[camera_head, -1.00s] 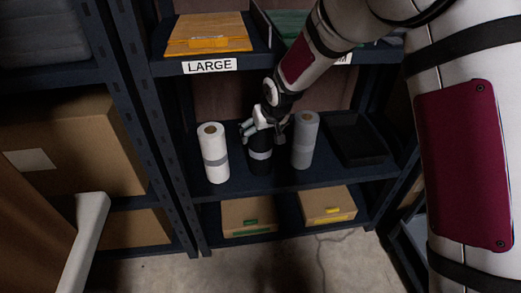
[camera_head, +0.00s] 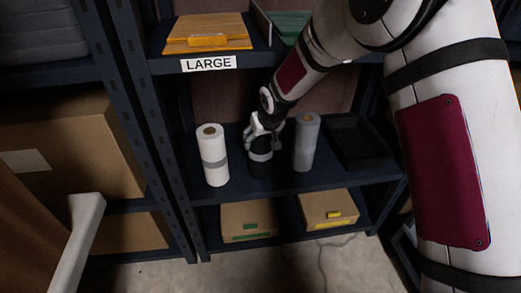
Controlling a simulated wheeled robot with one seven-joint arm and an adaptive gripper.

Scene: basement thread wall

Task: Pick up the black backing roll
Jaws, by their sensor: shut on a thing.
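The black backing roll (camera_head: 260,168) stands upright on the middle shelf, with a grey band around it. A white roll (camera_head: 212,155) stands to its left and a grey roll (camera_head: 306,142) to its right. My gripper (camera_head: 262,136) reaches in from the upper right and is shut on the upper part of the black roll. The fingers and my wrist hide the roll's top. I cannot tell whether its base touches the shelf.
A black tray (camera_head: 357,143) lies on the right of the shelf (camera_head: 240,190). The upper shelf, labelled LARGE (camera_head: 209,64), holds an orange folder-like stack (camera_head: 207,35). Two cardboard boxes (camera_head: 247,217) (camera_head: 328,206) sit below. Dark shelf posts stand at the left.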

